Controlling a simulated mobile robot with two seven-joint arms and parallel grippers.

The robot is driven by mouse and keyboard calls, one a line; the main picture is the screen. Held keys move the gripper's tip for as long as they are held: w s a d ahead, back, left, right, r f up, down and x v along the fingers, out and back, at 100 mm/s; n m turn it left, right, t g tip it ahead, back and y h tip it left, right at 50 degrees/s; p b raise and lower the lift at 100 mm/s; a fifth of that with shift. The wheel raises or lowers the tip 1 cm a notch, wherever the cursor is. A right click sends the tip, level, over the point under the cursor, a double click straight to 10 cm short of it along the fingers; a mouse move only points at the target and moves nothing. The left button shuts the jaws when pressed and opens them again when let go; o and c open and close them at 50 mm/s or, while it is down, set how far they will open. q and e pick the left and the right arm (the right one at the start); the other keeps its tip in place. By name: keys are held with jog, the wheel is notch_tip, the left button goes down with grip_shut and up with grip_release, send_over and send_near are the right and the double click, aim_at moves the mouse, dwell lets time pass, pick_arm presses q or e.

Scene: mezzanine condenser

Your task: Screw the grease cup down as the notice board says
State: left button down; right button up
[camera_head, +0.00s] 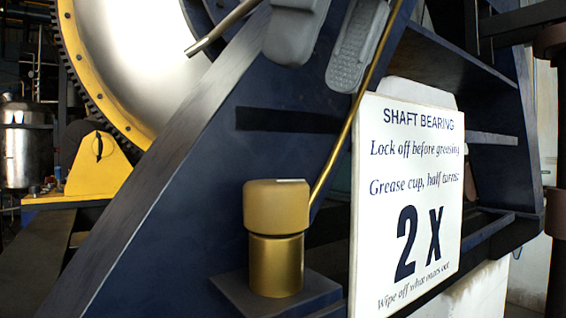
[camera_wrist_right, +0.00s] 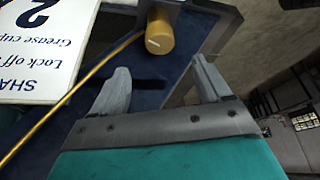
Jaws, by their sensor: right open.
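The brass grease cup (camera_head: 277,210) stands upright on a dark blue block (camera_head: 250,290), its wider cap on a narrower body, with a pale mark on the cap's top. The cup also shows in the right wrist view (camera_wrist_right: 160,32), beyond the fingers. The white notice board (camera_head: 408,200) reads "SHAFT BEARING", "Lock off before greasing", "Grease cup, half turns: 2 x" and a line on wiping off. My right gripper (camera_head: 316,73) is open and empty, above the cup and apart from it; both grey fingers show in the right wrist view (camera_wrist_right: 160,67). My left gripper is not in view.
A thin brass pipe (camera_head: 348,125) slants up from behind the cup, close by my right fingers. Dark blue frame beams (camera_head: 180,190) stand behind and beside it. A large yellow-rimmed wheel (camera_head: 85,50) is at upper left, with a steel tank (camera_head: 25,145) beyond.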

aim_at(278, 182)
jog(key=x, duration=0.9)
jog(key=shift+w+a+f, duration=0.15)
jog(key=shift+f, duration=0.05)
jog(key=c, duration=1)
